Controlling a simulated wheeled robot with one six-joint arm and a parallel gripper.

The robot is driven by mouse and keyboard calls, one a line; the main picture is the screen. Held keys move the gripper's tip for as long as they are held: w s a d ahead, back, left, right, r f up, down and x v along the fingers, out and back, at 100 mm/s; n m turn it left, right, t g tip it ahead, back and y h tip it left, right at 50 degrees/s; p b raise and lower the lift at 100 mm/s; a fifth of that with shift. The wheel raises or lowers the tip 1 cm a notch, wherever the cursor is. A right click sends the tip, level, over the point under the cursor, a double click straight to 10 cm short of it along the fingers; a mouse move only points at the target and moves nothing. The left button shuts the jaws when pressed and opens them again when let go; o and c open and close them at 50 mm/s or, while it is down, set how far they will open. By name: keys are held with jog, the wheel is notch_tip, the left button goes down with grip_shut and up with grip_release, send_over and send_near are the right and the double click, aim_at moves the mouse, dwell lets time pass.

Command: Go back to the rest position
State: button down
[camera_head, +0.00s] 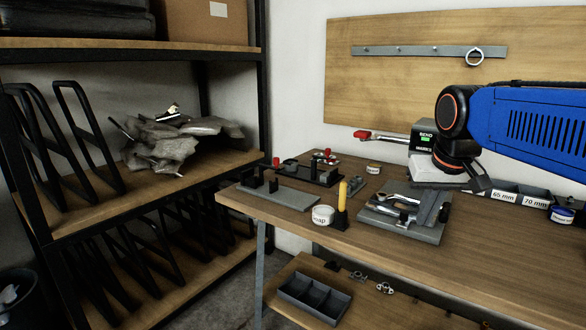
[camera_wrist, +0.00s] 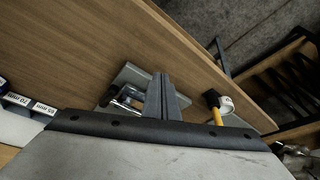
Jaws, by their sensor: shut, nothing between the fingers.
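My gripper (camera_head: 428,222) hangs from my blue arm at the right of the head view. Its two grey fingers are together, with nothing seen between them. They point down over or beside a grey tray (camera_head: 378,226) with shiny metal parts on the workbench (camera_head: 300,232). Whether the fingertips touch the tray cannot be told. In the wrist view the closed fingers (camera_wrist: 160,82) show at the middle, beside metal parts (camera_wrist: 124,97). My gripper hides part of the tray.
A white tub (camera_head: 323,215) and a yellow-handled tool (camera_head: 342,198) stand left of the tray. Labelled bins (camera_head: 517,197) and a blue-banded tub (camera_head: 562,214) are at the right. A box (camera_head: 424,134) stands behind my gripper. The bench's front strip is clear. Shelves (camera_head: 75,210) stand left.

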jog(key=s+f+n, duration=0.1)
jog(key=s+f, duration=1.5)
jog(key=s, duration=0.1)
jog(key=shift+s+a+f+t, duration=0.3)
jog(key=shift+s+a+f, duration=0.1)
